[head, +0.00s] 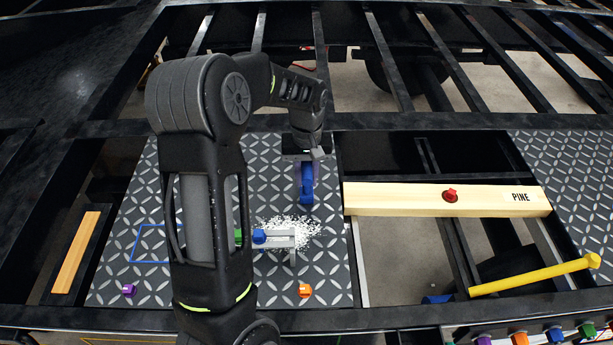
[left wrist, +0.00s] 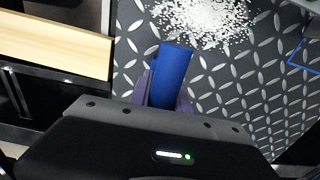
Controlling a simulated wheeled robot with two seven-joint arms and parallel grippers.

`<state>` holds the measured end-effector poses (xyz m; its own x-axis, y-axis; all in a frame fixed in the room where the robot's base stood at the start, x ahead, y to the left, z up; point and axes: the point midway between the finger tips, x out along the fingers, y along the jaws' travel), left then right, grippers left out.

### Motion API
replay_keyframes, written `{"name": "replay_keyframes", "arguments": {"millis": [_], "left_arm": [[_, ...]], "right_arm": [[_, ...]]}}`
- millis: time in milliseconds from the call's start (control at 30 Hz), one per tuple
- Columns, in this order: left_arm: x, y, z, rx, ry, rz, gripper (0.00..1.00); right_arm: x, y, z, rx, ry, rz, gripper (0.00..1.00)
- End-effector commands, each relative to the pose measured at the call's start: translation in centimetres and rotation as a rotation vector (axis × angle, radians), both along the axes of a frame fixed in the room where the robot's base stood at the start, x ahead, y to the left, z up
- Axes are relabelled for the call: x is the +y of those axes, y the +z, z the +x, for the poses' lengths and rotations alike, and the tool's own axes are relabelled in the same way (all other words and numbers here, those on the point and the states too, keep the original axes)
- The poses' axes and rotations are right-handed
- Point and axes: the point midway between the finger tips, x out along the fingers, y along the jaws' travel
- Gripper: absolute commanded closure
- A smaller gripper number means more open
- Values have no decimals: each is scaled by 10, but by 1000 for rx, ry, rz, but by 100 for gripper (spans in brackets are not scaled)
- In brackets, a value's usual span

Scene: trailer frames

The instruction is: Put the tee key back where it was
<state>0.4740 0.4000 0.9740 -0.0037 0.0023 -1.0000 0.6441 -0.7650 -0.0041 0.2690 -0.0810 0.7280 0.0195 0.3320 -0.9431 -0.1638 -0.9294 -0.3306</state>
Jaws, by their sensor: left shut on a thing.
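My left gripper (head: 307,172) is above the diamond-tread plate and points down. It is shut on a blue piece (head: 307,190), which shows as a blue bar in the left wrist view (left wrist: 172,72). I cannot tell its whole shape, or for sure whether it is the tee key. A grey T-shaped piece (head: 282,239) with a blue end (head: 259,236) is on the plate by the white granules, in front of the gripper. A blue square outline (head: 150,257) is marked on the plate at the left, partly hidden by my arm. My right gripper is not in view.
White granules (head: 300,225) lie scattered on the tread plate (head: 325,265). A pine board (head: 400,199) with a red knob (head: 450,195) spans the opening at right, near a yellow bar (head: 535,275). Purple (head: 128,290) and orange (head: 304,290) pieces sit at the plate's front.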

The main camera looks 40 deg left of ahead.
Motion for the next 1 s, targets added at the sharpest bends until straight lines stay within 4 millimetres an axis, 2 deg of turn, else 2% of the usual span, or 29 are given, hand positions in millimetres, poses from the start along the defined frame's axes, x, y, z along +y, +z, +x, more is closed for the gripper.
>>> {"name": "replay_keyframes", "arguments": {"millis": [400,433,600,700,1000], "left_arm": [[0,-6,1,-2,0,1,100],[0,-6,0,-1,0,0,75],[0,-5,0,-1,0,1,61],[0,-5,0,-1,0,0,55],[0,-2,0,-1,0,0,55]], "right_arm": [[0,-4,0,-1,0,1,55],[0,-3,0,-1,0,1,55],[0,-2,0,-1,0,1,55],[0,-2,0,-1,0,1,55],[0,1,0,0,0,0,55]]}}
